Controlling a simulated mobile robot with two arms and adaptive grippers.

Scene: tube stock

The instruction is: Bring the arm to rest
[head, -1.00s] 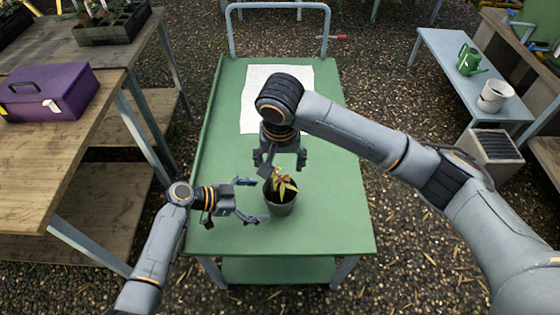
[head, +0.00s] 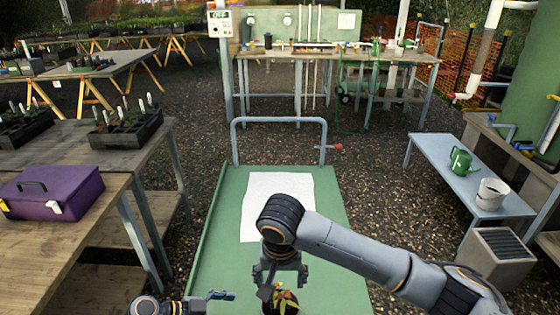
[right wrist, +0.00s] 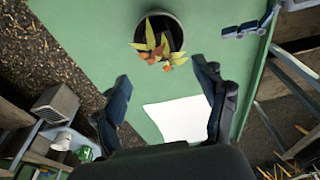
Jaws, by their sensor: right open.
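My right gripper (head: 280,276) is open and empty above the plant pot, pointing down. Its two spread fingers also show in the right wrist view (right wrist: 163,80). The potted plant (head: 281,300), a dark pot with green and orange leaves, stands on the green cart at the bottom edge of the head view. It stands upright in the right wrist view (right wrist: 165,38), beyond the fingertips and clear of them. My left gripper (head: 218,296) is left of the pot, mostly cut off by the frame. One finger shows, held apart as in the earlier open pose.
The green cart (head: 222,215) has a white sheet (head: 262,190) on top and a rail at its far end. A purple toolbox (head: 55,192) sits on the left wooden bench. A watering can (head: 460,160) and white bucket (head: 491,194) stand on the right bench.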

